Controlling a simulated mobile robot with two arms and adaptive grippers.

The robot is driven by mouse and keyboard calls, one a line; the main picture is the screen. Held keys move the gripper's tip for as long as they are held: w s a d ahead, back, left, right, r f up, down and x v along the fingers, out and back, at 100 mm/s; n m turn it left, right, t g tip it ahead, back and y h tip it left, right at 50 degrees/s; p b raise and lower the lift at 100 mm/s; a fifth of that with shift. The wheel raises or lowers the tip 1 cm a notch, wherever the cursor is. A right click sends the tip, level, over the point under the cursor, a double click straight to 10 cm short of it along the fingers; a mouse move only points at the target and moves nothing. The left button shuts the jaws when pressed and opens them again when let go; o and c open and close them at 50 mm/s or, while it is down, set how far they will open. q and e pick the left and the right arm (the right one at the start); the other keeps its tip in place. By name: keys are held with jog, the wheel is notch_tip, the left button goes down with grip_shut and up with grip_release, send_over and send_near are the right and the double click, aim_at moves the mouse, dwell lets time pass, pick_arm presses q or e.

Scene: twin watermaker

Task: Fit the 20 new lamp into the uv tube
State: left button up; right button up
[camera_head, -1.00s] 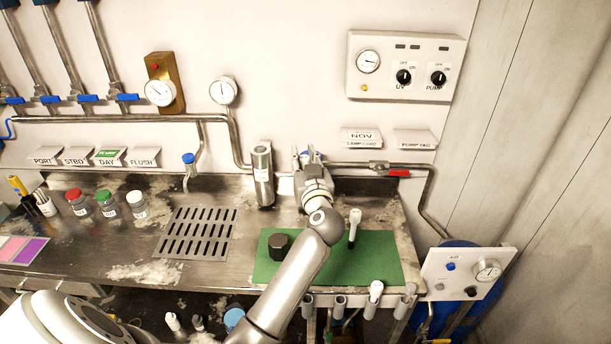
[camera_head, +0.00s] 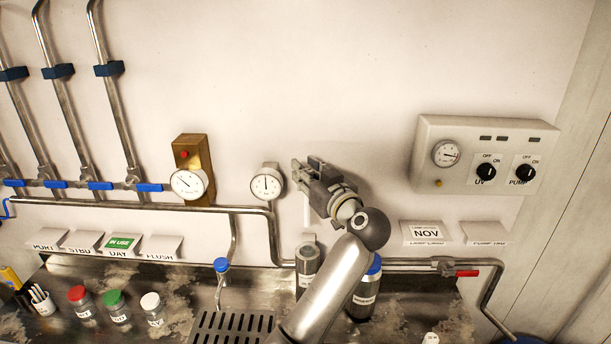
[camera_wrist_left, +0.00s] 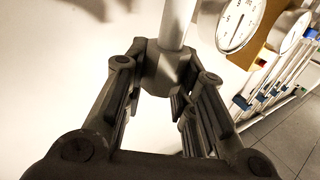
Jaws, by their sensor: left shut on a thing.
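My left gripper (camera_head: 303,176) is raised in front of the wall, above the back of the bench. In the left wrist view its fingers (camera_wrist_left: 166,80) are shut on the lamp, a pale tube (camera_wrist_left: 175,25) with a dark grey faceted collar between the pads. In the head view a short pale length of the lamp (camera_head: 306,211) shows under the gripper. The uv tube (camera_head: 306,262), a steel cylinder, stands upright below it, partly hidden by my arm. The lamp's lower end appears above the tube and apart from it; exact alignment is unclear. My right gripper is not in view.
A blue-capped bottle (camera_head: 365,292) stands right of my arm. A steel pipe with a red-handled valve (camera_head: 458,272) runs behind. A round gauge (camera_head: 267,183) is left of the gripper. The UV and pump panel (camera_head: 486,158) is at right. The wall above is clear.

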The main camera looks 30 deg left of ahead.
aim_at(306, 206)
pick_arm(q)
jog(key=shift+s+d+r, duration=0.1)
jog(key=shift+s+d, duration=0.05)
jog(key=shift+d, duration=0.2)
jog(key=shift+a+f, duration=0.25)
jog(key=shift+f, duration=0.25)
notch_tip(306, 206, down, 2)
jog(key=shift+f+b, duration=0.2)
jog(key=shift+b, duration=0.2)
jog(key=shift+f, duration=1.25)
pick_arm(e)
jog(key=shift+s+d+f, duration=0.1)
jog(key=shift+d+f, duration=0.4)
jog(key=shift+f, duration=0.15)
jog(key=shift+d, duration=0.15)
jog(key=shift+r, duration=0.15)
pick_arm(q)
jog(key=shift+p, duration=0.4)
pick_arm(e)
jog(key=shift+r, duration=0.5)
